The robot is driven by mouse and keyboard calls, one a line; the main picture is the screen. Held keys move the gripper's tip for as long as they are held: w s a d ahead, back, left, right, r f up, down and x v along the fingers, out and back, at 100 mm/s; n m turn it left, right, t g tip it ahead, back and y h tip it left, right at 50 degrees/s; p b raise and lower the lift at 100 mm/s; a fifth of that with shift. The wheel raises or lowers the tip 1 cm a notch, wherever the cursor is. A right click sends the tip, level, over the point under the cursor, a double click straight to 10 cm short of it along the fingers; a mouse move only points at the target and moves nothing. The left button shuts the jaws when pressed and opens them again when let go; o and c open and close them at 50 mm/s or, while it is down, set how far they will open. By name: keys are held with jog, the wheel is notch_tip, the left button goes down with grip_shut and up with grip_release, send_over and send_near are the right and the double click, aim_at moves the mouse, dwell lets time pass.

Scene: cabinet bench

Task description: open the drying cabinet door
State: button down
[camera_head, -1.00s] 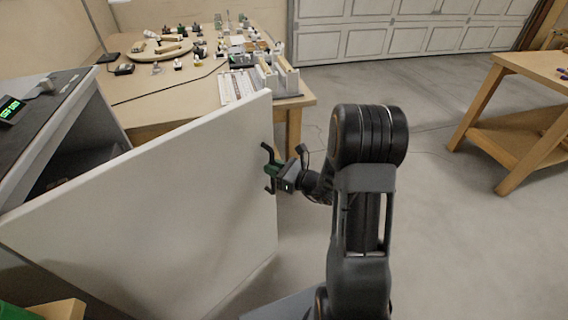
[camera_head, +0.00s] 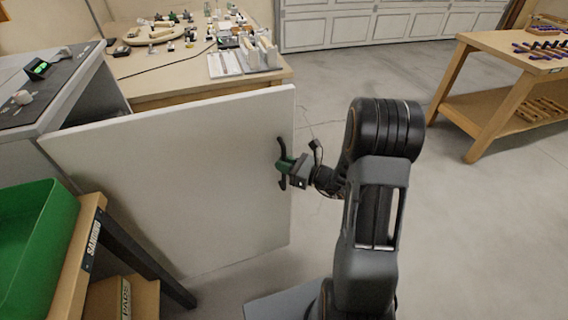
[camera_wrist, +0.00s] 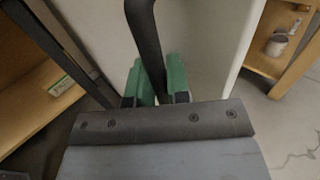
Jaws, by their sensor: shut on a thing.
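The drying cabinet door (camera_head: 190,180) is a pale flat panel standing swung out from the grey cabinet (camera_head: 75,90) at the left. The door's dark bar handle (camera_head: 282,147) is near its free right edge. My gripper (camera_head: 285,165) has green finger pads and is shut on the handle. In the wrist view the handle (camera_wrist: 145,35) runs between the two green pads of my gripper (camera_wrist: 160,80), with the pale door (camera_wrist: 205,50) behind it. The cabinet's inside is mostly hidden by the door.
A green bin (camera_head: 35,245) sits on a wooden stand at lower left, close to the door. A cluttered workbench (camera_head: 190,92) stands behind the door. Another wooden bench (camera_head: 510,65) is at the right. Floor between is clear.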

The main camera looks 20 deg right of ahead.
jog(key=shift+s+a, duration=0.1)
jog(key=c, duration=1.4)
grip_release()
jog(key=shift+a, duration=0.1)
jog(key=o, duration=0.3)
jog(key=shift+d, duration=0.2)
jog(key=p+v, duration=0.1)
jog(key=v, duration=1.2)
jog(key=shift+s+d, duration=0.25)
